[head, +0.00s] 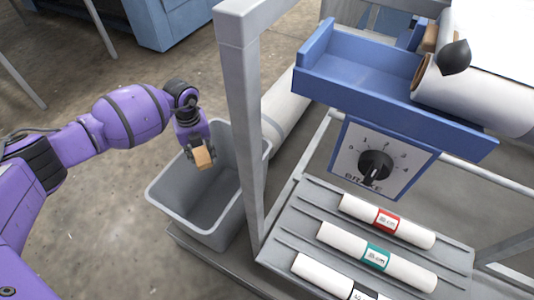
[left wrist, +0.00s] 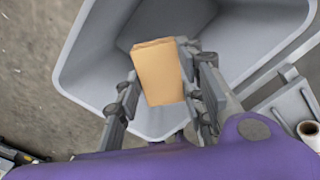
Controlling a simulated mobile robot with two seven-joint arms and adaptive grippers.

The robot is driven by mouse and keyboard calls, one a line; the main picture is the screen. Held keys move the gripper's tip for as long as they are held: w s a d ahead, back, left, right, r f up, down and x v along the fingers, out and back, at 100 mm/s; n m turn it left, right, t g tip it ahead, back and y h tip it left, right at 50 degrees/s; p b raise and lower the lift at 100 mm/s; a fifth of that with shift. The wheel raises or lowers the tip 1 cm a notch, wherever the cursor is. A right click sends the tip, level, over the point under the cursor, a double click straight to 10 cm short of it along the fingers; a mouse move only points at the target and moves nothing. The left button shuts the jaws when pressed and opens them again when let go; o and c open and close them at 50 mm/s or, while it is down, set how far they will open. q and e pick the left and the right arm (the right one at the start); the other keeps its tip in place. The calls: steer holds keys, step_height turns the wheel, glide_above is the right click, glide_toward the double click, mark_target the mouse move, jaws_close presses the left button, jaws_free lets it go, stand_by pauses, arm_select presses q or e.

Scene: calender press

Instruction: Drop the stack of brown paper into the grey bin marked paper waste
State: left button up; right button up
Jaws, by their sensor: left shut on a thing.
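The stack of brown paper (head: 204,158) is a small tan block held by my left gripper (head: 200,156). In the left wrist view the stack (left wrist: 158,72) sits between the two fingers of the left gripper (left wrist: 160,92), which is shut on it. The grey bin (head: 168,192) stands open below, and the stack is over its opening. The bin also fills much of the left wrist view (left wrist: 90,72), and its inside looks empty where it shows. No marking on the bin is readable. My right gripper is not in view.
A grey frame post (head: 241,130) rises close to the right of the bin. Beyond it are a blue tray (head: 365,80), a brake dial (head: 376,165) and a rack with white rolls (head: 385,220). A large pale roll (head: 285,108) lies behind the post. Floor left of the bin is clear.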

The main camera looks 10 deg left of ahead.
arm_select(q)
steer(key=shift+a+f, duration=0.1)
steer(key=shift+f, duration=0.3)
step_height(320, 180, down, 5)
steer(key=b, duration=0.5)
steer(key=shift+f, duration=0.15)
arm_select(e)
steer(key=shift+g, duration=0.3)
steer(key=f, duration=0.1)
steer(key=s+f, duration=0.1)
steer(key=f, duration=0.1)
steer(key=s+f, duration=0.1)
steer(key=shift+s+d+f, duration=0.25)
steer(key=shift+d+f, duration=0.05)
arm_select(q)
steer(key=o, duration=1)
steer(key=shift+o, duration=0.2)
step_height(320, 180, up, 12)
